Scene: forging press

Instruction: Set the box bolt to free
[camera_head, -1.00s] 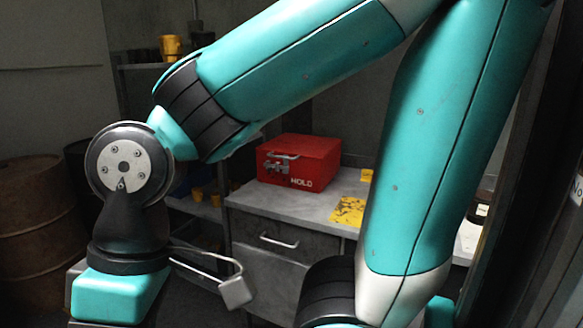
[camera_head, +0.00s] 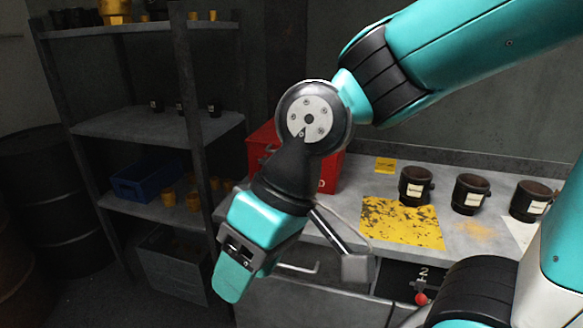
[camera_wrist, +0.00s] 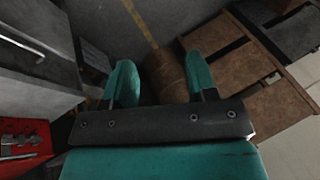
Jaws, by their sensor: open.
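The red box (camera_head: 262,143) stands on the grey workbench, mostly hidden behind my wrist in the head view. Part of its front and top shows left of the wrist, and a strip with a bit of white lettering shows to the right. The wrist view shows its red face (camera_wrist: 30,165) at the lower left edge, with the silver metal bolt (camera_wrist: 20,139) on it, cut off by the frame. My gripper (camera_wrist: 161,82) is open and empty, its teal fingers apart. It hangs in front of the bench, pointing down, clear of the box. The bolt's setting cannot be told.
A grey shelf (camera_head: 150,124) with a blue bin (camera_head: 146,182) and yellow cups stands left. A drawer front with a handle (camera_head: 298,268) is below. Dark barrels stand far left.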

